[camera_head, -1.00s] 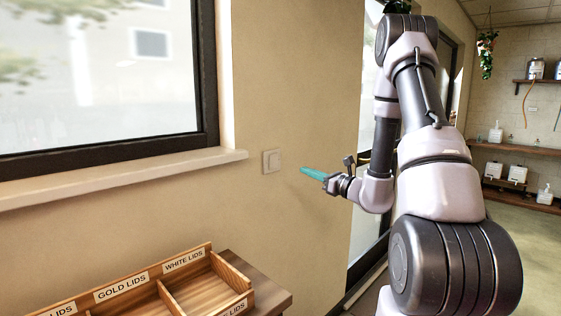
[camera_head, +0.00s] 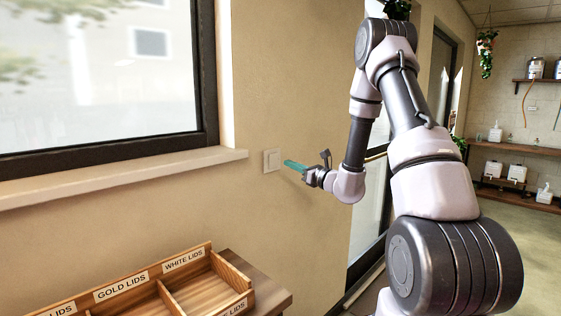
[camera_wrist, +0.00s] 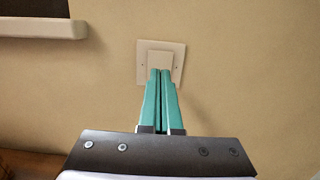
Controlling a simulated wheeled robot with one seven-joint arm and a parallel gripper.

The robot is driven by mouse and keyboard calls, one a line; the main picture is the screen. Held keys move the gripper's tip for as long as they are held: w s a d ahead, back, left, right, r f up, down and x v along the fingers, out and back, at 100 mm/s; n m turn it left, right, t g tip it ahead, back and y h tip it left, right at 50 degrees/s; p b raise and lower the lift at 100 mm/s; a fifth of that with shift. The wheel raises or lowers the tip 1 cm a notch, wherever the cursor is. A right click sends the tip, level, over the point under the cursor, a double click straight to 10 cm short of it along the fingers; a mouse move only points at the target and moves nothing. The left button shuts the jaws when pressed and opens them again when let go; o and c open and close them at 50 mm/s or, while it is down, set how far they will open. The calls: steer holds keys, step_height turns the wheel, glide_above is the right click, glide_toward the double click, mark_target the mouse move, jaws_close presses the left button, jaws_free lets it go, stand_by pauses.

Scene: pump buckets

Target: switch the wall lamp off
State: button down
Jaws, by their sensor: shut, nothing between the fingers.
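A square off-white wall switch (camera_head: 272,160) is on the beige wall, just right of the window sill's end. In the wrist view the switch (camera_wrist: 161,58) shows a flat plate with a rocker at its middle. My gripper (camera_head: 286,162) has teal fingers, shut and empty, pointing at the switch from the right. In the wrist view its fingertips (camera_wrist: 160,72) overlap the lower part of the rocker. I cannot tell whether they touch it. The wall lamp itself is not in view.
A window sill (camera_head: 120,178) juts from the wall left of the switch. Below stands a wooden lid tray (camera_head: 207,250) with labelled compartments on a table (camera_head: 272,287). Right of my arm are a glass door and shelves (camera_head: 515,148) with bottles.

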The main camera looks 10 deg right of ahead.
mark_target(275, 156)
steer(key=shift+x, duration=2.8)
steer(key=shift+w+a+r, duration=0.15)
